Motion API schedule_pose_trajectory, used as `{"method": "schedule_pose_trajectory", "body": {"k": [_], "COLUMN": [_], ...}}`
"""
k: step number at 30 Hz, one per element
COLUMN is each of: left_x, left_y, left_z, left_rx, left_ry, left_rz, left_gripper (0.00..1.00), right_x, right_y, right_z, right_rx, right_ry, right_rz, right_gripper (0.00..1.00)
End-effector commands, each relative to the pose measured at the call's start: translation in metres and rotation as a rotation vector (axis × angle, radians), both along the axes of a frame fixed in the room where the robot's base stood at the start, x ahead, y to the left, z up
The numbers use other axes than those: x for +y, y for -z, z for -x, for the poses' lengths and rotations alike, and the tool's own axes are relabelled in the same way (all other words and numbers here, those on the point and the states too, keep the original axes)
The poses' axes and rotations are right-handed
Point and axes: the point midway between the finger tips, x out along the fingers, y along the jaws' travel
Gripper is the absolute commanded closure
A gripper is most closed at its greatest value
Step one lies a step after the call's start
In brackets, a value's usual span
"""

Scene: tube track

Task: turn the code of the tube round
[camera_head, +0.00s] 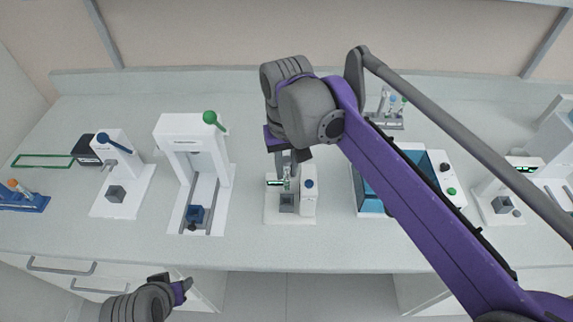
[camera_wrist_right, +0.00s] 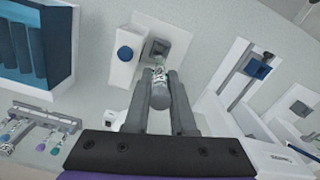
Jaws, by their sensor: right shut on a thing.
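The tube (camera_wrist_right: 159,86) is clear with a black-and-white code on its side and a grey end toward the camera in the right wrist view. My right gripper (camera_wrist_right: 161,76) is shut on it, one finger on each side. The tube stands over the grey square socket (camera_wrist_right: 165,47) of a small white device with a blue knob (camera_wrist_right: 125,53). In the head view the tube (camera_head: 287,183) is small above that socket (camera_head: 287,203), below my right gripper (camera_head: 284,168). I cannot tell how deep it sits. My left gripper (camera_head: 180,290) is low at the front, away from the devices.
White devices with a blue knob (camera_head: 103,138) and a green knob (camera_head: 210,118) stand to the left. A blue-lined box (camera_head: 373,196) is right of the tube's device. A rack of capped tubes (camera_head: 390,116) stands behind. The front counter strip is clear.

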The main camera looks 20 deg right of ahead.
Motion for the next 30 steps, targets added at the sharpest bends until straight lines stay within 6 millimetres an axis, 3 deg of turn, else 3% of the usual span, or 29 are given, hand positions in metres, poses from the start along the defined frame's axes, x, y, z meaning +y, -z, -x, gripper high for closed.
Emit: {"method": "schedule_pose_trajectory", "body": {"k": [30], "left_x": [0.0], "left_y": [0.027], "left_z": [0.007], "left_rx": [0.013], "left_ry": [0.0], "left_rz": [0.0], "left_gripper": [0.5], "right_x": [0.0], "right_y": [0.042], "right_z": [0.0], "right_rx": [0.0], "right_ry": [0.0], "right_rz": [0.0], "right_gripper": [1.0]}}
